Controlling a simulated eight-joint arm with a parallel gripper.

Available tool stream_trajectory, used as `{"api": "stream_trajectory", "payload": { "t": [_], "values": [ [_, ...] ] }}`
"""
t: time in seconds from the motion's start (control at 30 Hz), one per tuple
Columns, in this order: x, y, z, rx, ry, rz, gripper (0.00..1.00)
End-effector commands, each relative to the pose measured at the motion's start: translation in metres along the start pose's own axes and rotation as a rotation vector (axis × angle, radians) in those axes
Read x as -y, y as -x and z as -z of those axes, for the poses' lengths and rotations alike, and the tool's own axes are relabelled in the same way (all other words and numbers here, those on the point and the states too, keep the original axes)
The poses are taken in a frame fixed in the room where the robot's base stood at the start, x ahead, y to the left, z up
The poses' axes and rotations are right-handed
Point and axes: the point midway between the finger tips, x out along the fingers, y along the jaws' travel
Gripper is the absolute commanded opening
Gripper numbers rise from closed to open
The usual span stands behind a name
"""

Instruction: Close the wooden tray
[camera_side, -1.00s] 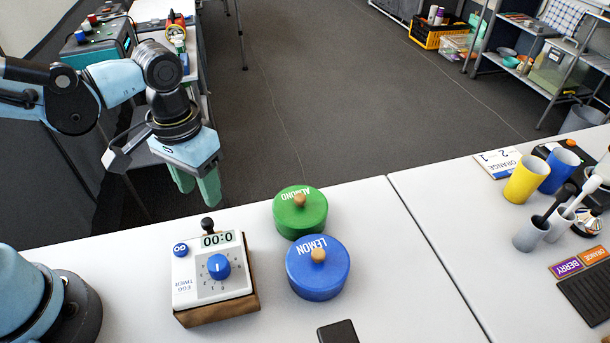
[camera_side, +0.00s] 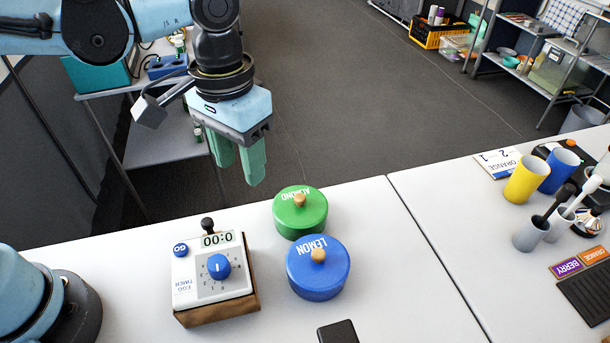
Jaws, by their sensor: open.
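A brown wooden part (camera_side: 219,311) shows under the white egg timer (camera_side: 205,285) on the near table. It may be the wooden tray; I cannot tell whether it is open. A small dark-topped knob (camera_side: 207,225) stands at the timer's back edge. My gripper (camera_side: 240,170) is open and empty, with green fingers pointing down. In the picture it is above and slightly right of the timer, near the table's back edge.
A green ALMOND pot (camera_side: 290,222) and a blue LEMON pot (camera_side: 310,284) stand right of the timer. A dark block (camera_side: 338,332) lies at the front. Yellow cup (camera_side: 526,180) and blue cup (camera_side: 558,172) stand far right. The table between is clear.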

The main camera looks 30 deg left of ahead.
Motion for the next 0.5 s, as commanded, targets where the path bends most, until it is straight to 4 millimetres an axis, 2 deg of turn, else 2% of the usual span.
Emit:
{"api": "stream_trajectory", "payload": {
  "t": [0.03, 0.5],
  "values": [
    [-0.01, -0.001, 0.003, 0.0, -0.017, 0.0, 0.48],
    [-0.092, -0.015, 0.01, 0.0, -0.131, 0.0, 0.48]
  ]
}}
